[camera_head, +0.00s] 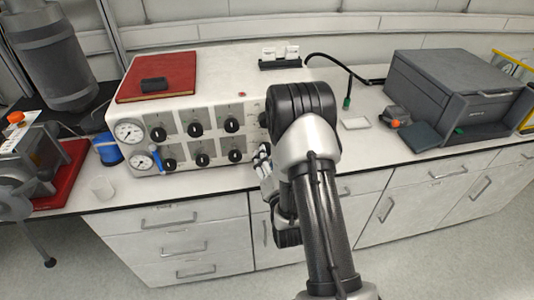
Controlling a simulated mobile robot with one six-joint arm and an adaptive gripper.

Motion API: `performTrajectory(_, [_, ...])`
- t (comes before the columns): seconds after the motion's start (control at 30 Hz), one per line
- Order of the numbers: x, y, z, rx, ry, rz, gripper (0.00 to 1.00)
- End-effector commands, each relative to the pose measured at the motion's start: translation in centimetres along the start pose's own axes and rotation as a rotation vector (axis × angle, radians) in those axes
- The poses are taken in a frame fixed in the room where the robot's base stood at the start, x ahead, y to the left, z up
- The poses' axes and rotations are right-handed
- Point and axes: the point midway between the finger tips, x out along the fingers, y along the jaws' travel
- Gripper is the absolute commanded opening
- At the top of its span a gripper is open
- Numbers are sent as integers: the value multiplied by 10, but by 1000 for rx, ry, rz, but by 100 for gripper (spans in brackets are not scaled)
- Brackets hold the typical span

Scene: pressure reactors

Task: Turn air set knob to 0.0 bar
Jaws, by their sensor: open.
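The white control box (215,95) stands on the bench, with black knobs in two rows on its front. The upper row shows a left knob (158,134), further knobs such as this one (231,125), and a partly covered one at the right end. The lower row includes a knob (235,155) close to my gripper. Labels are too small to read, so I cannot tell which is the air set knob or its setting. My gripper (262,160) is open, in front of the box's lower right, apparently empty. My arm hides the panel's right end.
Two round gauges (128,131) and a blue-handled valve (156,158) are at the panel's left. A red book (158,75) lies on the box. A small beaker (102,188) stands at the front left. A dark grey device (458,95) stands at the right.

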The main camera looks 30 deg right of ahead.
Motion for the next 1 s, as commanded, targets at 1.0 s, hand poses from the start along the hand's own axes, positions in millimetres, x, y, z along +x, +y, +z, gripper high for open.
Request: performTrajectory(1.0, [-22,19,4,140,55,-30,55])
